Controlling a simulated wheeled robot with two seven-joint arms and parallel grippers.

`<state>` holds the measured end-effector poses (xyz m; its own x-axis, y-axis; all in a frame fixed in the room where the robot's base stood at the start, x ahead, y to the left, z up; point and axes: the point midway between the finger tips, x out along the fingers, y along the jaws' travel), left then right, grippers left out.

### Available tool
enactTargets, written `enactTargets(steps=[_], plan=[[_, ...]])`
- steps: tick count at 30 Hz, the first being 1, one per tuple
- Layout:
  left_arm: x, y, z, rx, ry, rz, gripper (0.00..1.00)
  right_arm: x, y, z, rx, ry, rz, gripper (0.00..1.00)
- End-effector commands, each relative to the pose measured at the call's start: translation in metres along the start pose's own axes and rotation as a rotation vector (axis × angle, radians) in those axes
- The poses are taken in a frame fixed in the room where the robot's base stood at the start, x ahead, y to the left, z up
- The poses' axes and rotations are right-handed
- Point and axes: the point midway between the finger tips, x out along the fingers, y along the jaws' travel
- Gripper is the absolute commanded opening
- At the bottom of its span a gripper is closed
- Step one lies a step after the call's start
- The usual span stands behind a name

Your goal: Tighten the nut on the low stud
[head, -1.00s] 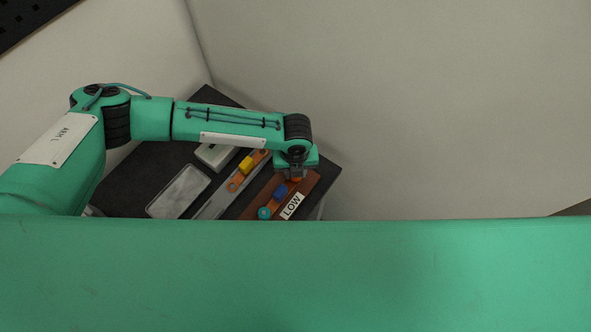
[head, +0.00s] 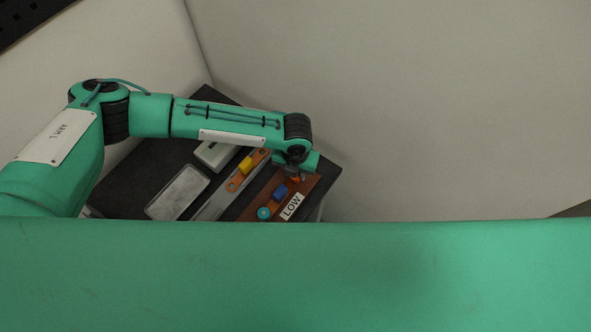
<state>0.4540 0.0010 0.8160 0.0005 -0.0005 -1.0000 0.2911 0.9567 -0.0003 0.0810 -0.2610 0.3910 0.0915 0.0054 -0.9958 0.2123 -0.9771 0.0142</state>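The brown board (head: 258,197) with a white "LOW" label (head: 291,206) lies on the dark table. On it are a blue block-like piece (head: 281,192), a teal round piece (head: 264,213) and, at its far right end, an orange piece (head: 297,180) mostly covered by my gripper. My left gripper (head: 294,176) points down at that orange piece. The fingers are small and dark, so I cannot tell whether they are open or shut on it. The nut and stud cannot be made out clearly. My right gripper is out of view.
A grey strip (head: 213,203) lies beside the board, with a yellow piece (head: 246,164) on an orange one (head: 235,184). A grey tray (head: 178,193) and a pale box (head: 212,155) are further left. Walls stand behind the table (head: 150,176). A green part of mine hides the near side.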

Motion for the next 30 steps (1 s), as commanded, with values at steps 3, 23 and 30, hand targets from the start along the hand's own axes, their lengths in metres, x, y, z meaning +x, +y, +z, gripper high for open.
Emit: enactTargets(steps=[3, 23, 30], plan=[[0.0006, 0.0003, 0.0002, 0.062, 0.000, 0.001, 0.02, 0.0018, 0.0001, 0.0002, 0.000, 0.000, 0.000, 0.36], [0.0002, 0.0002, -0.0002, 0.327, 0.001, 0.000, 0.51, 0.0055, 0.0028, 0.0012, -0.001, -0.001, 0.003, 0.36], [0.0002, 0.0002, -0.0001, 0.326, 0.001, 0.000, 0.55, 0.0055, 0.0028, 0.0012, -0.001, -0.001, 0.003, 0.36]])
